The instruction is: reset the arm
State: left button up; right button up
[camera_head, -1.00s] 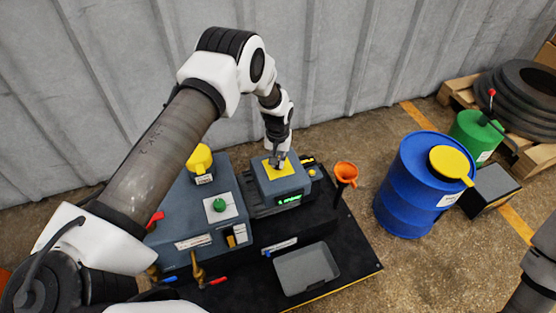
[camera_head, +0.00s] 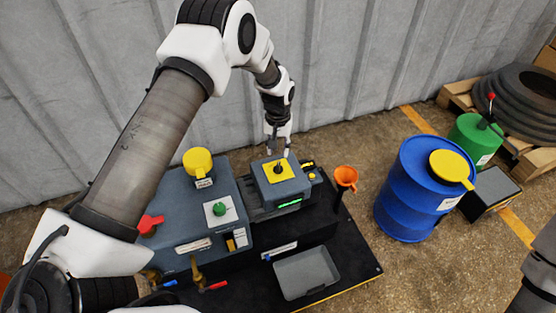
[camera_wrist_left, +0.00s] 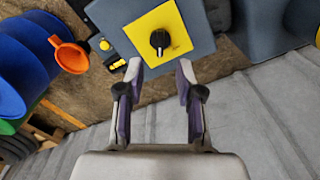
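My left gripper (camera_head: 279,147) is above and just behind the grey control box with a yellow plate (camera_head: 278,171) and a black knob (camera_head: 278,168). In the left wrist view the two fingers of the gripper (camera_wrist_left: 160,75) are spread apart with nothing between them. The black knob (camera_wrist_left: 159,39) on its yellow plate (camera_wrist_left: 178,30) lies beyond the fingertips, clear of them. My right arm shows only in part at the right edge of the head view; its gripper is out of the picture.
The furnace unit has a green button (camera_head: 219,209), a yellow cap (camera_head: 198,161) and a red handle (camera_head: 150,223). An orange funnel (camera_head: 346,176) stands to the box's right. A grey tray (camera_head: 307,273) sits in front. A blue drum (camera_head: 420,190) stands right. A corrugated wall (camera_head: 340,60) is behind.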

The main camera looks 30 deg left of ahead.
pick_arm(q)
notch_tip(320, 180, up, 4)
jog(key=shift+r, duration=0.1)
dwell(0.4)
